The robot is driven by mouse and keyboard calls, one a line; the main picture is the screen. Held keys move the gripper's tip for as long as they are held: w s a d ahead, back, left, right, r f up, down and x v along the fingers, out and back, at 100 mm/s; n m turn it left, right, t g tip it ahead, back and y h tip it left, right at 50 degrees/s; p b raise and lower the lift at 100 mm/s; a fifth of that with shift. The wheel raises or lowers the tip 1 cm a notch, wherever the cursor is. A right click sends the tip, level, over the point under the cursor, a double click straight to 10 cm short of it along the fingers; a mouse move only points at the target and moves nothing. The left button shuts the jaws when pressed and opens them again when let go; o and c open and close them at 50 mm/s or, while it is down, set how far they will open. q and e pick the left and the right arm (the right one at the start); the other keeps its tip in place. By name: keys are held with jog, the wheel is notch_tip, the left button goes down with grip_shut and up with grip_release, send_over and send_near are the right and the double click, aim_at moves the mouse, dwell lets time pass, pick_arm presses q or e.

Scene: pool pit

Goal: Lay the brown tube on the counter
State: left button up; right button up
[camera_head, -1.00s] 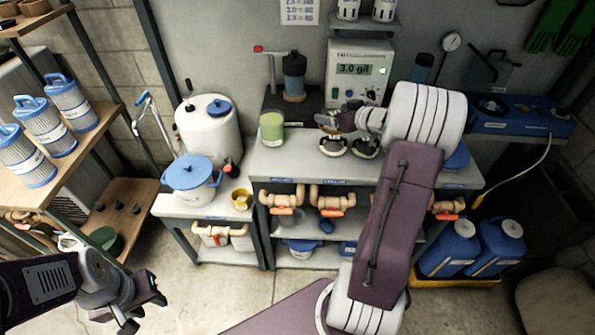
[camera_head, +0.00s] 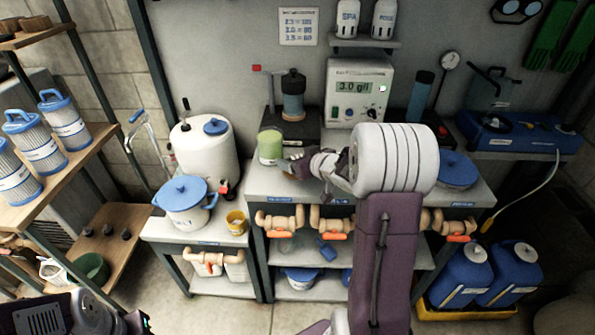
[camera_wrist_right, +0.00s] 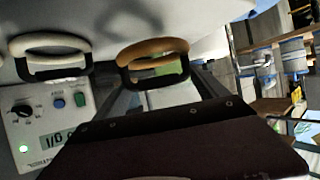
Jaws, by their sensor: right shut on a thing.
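My right gripper (camera_head: 292,166) reaches over the counter (camera_head: 265,185), close to the green-and-white cup. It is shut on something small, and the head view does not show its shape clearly. No brown tube can be told apart there, as the hand and arm hide much of the spot. In the right wrist view the jaws do not show clearly.
A green-and-white cup (camera_head: 270,146) stands on the counter's left part. The meter (camera_head: 357,92) and a dark-topped bottle (camera_head: 293,95) stand behind. A blue lid (camera_head: 457,170) lies at the right. A blue-lidded pot (camera_head: 185,200) and yellow cup (camera_head: 237,222) stand left, lower.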

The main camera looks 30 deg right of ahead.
notch_tip(320, 180, down, 4)
jog(key=shift+r+b, duration=0.25)
jog(key=shift+b, duration=0.6)
jog(key=shift+f, duration=0.25)
jog(key=shift+r, duration=0.1)
